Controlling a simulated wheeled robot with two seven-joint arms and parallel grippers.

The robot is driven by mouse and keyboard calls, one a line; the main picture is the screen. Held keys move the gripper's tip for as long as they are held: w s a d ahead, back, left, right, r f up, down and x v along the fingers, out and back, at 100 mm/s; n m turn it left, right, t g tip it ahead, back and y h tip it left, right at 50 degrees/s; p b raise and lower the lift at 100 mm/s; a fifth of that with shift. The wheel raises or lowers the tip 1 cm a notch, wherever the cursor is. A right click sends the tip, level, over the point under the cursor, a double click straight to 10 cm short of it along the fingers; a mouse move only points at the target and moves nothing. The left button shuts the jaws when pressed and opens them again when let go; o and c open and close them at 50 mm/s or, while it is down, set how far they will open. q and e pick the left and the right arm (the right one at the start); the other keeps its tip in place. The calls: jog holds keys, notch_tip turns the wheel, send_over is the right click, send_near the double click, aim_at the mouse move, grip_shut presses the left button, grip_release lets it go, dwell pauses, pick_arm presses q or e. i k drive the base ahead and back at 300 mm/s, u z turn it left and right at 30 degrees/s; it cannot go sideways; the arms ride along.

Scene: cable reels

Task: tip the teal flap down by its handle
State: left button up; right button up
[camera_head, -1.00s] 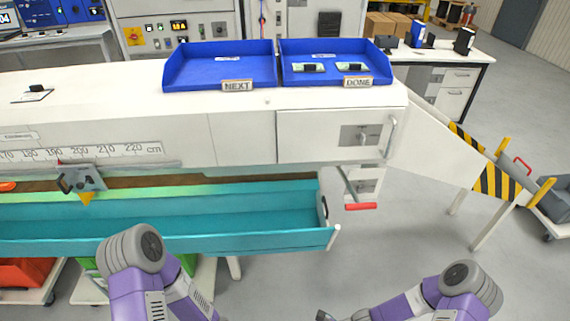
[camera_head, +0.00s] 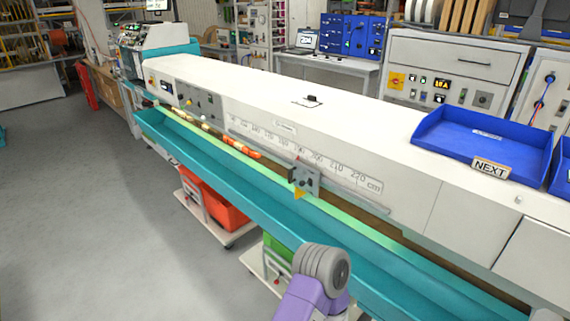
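The teal flap (camera_head: 235,182) is a long trough-like piece along the front of the white machine, running from the upper left to the lower right of the head view. Its right end is cut off by the picture edge. I cannot see its handle in this view. A part of my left arm, purple with a grey joint, rises at the bottom, in front of the flap. My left gripper is out of view. My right arm and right gripper are also out of view.
A grey stop with a yellow pointer (camera_head: 300,193) sits by the ruler (camera_head: 290,147) above the flap. Orange pieces (camera_head: 242,147) lie behind the flap. Trolleys with an orange bin (camera_head: 222,212) and a green bin stand below. Grey floor at left is open. A blue NEXT tray (camera_head: 478,130) sits on top.

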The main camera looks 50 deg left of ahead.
aim_at(380, 232)
jog(key=u, duration=0.6)
jog(key=i, duration=0.25)
jog(key=u, duration=1.5)
jog(key=i, duration=0.2)
jog(key=z, duration=2.1)
